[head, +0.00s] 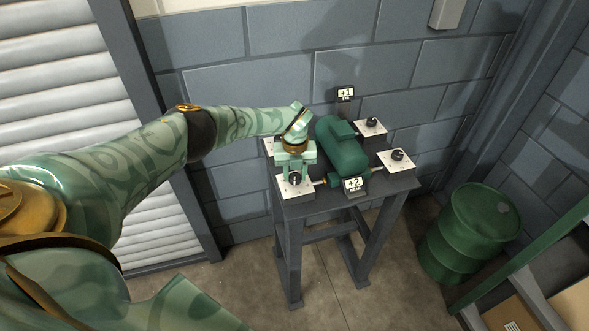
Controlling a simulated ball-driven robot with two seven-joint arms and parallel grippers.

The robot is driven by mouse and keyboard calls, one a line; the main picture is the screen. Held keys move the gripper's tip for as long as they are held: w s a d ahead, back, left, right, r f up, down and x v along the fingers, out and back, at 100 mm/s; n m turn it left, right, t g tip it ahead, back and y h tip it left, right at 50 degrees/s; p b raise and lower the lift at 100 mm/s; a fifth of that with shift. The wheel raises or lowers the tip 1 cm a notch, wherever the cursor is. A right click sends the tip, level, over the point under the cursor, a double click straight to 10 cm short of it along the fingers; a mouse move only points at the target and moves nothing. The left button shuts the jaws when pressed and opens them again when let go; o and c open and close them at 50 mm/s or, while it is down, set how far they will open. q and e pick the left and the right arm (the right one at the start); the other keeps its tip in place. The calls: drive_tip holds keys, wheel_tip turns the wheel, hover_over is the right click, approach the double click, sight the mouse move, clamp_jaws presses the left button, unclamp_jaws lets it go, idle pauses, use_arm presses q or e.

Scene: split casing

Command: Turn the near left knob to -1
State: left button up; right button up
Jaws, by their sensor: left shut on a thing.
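The near left knob (294,178) is a small black knob on a white plate (290,190) at the near left corner of the dark table. My left gripper (295,172) reaches down over it, shut on the knob, and its fingers hide part of it. A near sign (353,185) at the table's front edge reads +2. A far sign (345,93) reads +1. The green casing (343,145) lies between the knobs. My right gripper does not show.
Two more black knobs stand on white plates at the right, one far (372,122) and one near (397,155). Another plate at the far left is mostly behind my gripper. A green barrel (468,235) stands on the floor to the right of the table (350,205).

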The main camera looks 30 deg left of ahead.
use_arm(q)
drive_tip(key=shift+n+p, duration=0.85)
drive_tip(key=shift+n, duration=1.15)
drive_tip(key=o, duration=1)
wheel_tip(320, 180, up, 8)
drive_tip(key=p, duration=0.3)
drive_tip(key=shift+w+a+f, duration=0.1)
wheel_tip(320, 180, up, 7)
drive_tip(key=p, duration=0.1)
hover_over(295, 175)
drive_tip(key=shift+s+r, duration=0.2)
drive_tip(key=shift+r, duration=0.55)
